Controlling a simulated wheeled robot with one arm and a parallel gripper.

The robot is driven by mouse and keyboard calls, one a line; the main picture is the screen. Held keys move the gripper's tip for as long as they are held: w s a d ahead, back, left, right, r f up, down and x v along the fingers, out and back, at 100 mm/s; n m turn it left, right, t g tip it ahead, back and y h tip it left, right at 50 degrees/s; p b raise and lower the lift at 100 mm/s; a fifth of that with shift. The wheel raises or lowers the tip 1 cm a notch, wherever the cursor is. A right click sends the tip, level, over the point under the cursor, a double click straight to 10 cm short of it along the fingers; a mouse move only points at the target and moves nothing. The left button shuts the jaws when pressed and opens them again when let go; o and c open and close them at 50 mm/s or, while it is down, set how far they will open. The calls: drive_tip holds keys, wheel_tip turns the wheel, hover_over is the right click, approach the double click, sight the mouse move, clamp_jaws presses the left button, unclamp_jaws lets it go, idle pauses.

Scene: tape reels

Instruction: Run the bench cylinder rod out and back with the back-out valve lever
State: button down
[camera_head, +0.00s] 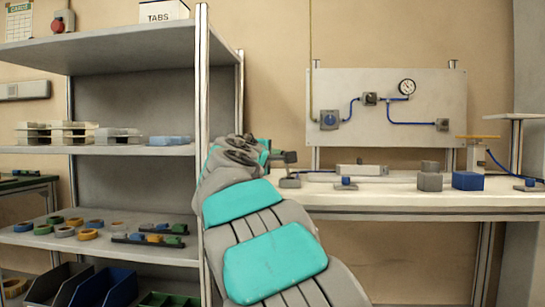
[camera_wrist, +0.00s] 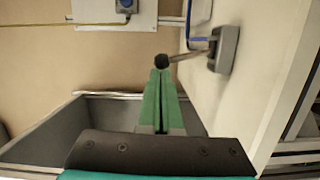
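In the wrist view, a dark round knob (camera_wrist: 161,61) sits on the end of a short metal lever (camera_wrist: 187,55), which comes out of a grey valve body (camera_wrist: 226,50) on the white bench. A blue hose meets the valve. My gripper (camera_wrist: 161,74) has its green fingers together, tips right at the knob; I cannot tell whether they touch it. In the head view my arm covers most of my gripper (camera_head: 278,156), above a grey valve block (camera_head: 290,182) at the bench's left end. A light grey cylinder-like body (camera_head: 362,169) lies farther back; its rod state is unclear.
A panel (camera_head: 440,105) with gauge and blue hoses stands behind the bench (camera_head: 400,200). A small blue-topped part (camera_head: 345,183), grey blocks (camera_head: 430,181), a blue block (camera_head: 467,181) and a blue-knobbed part (camera_head: 530,184) are on it. A loaded shelf (camera_head: 105,150) stands close left of my arm.

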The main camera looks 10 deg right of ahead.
drive_tip(key=m, duration=0.1)
drive_tip(key=d+m, duration=0.2)
drive_tip(key=shift+s+d+r, duration=0.25)
drive_tip(key=shift+s+r, duration=0.1)
drive_tip(key=shift+a, duration=0.1)
drive_tip(key=s+a+r+p, duration=0.1)
drive_tip(key=s+a+r, duration=0.2)
drive_tip(key=s+a, duration=0.5)
drive_tip(key=shift+s, duration=1)
